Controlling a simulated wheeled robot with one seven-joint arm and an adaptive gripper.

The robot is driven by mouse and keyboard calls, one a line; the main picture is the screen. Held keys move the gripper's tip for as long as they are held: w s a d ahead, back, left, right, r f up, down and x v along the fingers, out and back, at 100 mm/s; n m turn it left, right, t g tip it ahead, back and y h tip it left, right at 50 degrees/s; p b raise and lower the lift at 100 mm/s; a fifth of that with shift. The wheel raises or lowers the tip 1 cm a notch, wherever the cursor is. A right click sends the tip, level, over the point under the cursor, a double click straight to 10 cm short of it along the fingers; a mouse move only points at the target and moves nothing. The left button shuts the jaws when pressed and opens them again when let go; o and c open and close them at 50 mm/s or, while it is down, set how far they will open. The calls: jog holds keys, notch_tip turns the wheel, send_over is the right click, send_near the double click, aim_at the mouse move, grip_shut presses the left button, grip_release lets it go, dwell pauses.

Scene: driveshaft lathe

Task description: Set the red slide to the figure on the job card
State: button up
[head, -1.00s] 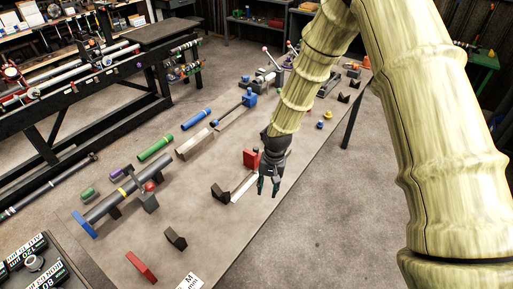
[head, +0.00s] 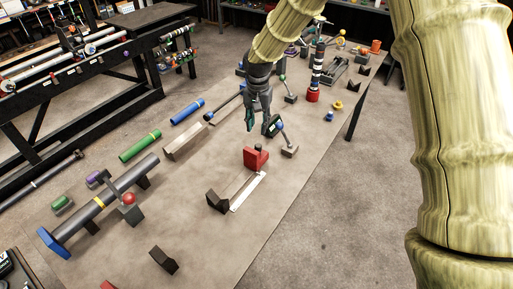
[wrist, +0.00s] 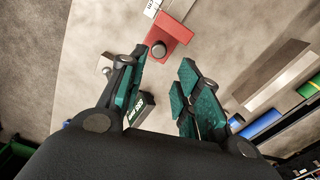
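The red slide (head: 256,159), an upright red block with a dark round knob, sits at the far end of its short rail. A white scale strip (head: 248,192) runs beside the rail, its figures too small to read. A dark end block (head: 218,201) stands at the near end. In the wrist view the slide (wrist: 172,36) lies just beyond my fingertips, knob facing the camera. My gripper (head: 260,118) is open and empty, above and behind the slide, apart from it; its spread teal fingers show in the wrist view (wrist: 163,66). No job card is in view now.
A small dark display (head: 275,127) on a stand with a pale base (head: 290,151) is close to my gripper. A grey shaft (head: 105,200) and green (head: 140,146) and blue (head: 187,111) cylinders lie left.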

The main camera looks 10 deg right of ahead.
aim_at(258, 145)
jog(key=shift+w+f, duration=0.25)
jog(key=shift+f, duration=0.1)
jog(key=shift+s+d+f+p, duration=0.15)
jog(key=shift+s+f+p, duration=0.05)
jog(key=shift+s+p, duration=0.1)
jog(key=shift+f, duration=0.3)
jog(key=shift+f+p, duration=1.8)
jog(key=shift+f, duration=2.8)
jog(key=shift+w, duration=0.1)
grip_shut()
